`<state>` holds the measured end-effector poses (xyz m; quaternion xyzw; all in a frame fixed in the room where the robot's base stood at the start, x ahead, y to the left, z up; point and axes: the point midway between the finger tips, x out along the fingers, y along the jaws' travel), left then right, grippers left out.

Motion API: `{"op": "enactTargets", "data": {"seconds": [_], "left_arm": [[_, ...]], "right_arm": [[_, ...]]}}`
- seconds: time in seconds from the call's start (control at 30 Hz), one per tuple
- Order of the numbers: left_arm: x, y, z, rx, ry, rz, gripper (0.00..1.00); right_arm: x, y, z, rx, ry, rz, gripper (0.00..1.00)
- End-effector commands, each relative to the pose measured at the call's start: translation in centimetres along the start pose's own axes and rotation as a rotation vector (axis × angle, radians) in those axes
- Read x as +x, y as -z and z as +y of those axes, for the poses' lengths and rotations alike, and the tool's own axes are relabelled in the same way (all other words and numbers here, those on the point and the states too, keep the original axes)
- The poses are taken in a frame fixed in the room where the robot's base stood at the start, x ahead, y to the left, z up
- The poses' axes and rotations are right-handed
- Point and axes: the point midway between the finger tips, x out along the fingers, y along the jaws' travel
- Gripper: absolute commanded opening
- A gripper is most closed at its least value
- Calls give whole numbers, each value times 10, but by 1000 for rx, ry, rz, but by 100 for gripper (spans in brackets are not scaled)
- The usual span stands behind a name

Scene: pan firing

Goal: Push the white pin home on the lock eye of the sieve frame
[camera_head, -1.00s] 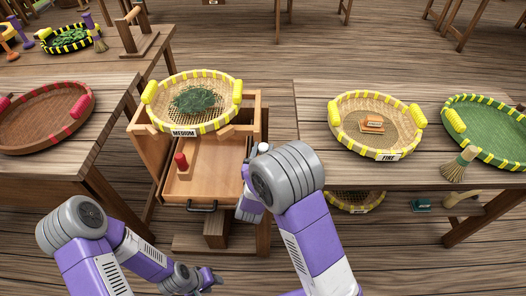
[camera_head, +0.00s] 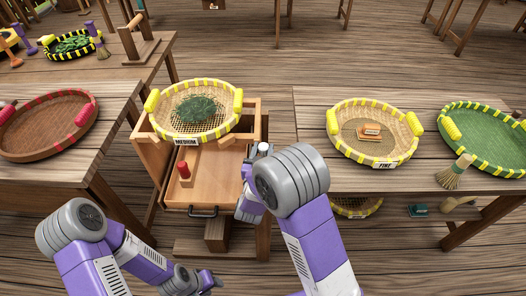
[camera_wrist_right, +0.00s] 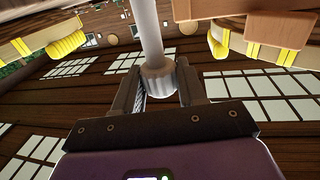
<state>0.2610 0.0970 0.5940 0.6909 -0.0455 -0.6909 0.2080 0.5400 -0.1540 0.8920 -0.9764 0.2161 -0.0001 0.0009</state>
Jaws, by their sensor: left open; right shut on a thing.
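The white pin (camera_head: 264,148) stands upright at the right side of the wooden sieve frame (camera_head: 257,118). In the right wrist view its pale shaft (camera_wrist_right: 150,35) rises from a ribbed grey base between the fingers. My right gripper (camera_wrist_right: 160,85) is shut on this pin; in the head view its hand is partly hidden by my forearm. I cannot make out the lock eye or how far the pin sits in it. The medium sieve (camera_head: 178,130) rests on top of the frame. My left gripper (camera_head: 212,281) is open and empty, low in front of the frame.
Tables flank the frame, with a red-trimmed tray (camera_head: 60,140) left and the fine sieve (camera_head: 343,145), a brush (camera_head: 455,175) and a green tray (camera_head: 490,130) right.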

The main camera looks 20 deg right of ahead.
Motion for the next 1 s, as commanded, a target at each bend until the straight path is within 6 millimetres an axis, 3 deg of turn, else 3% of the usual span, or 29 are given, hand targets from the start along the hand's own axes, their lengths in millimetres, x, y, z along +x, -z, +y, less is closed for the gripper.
{"op": "enactTargets", "data": {"seconds": [0.4,1.0], "left_arm": [[-12,0,4,0,0,0,43],[-10,0,4,0,0,0,43]], "right_arm": [[0,17,0,0,0,-1,11],[-1,16,0,0,1,-2,10]]}}
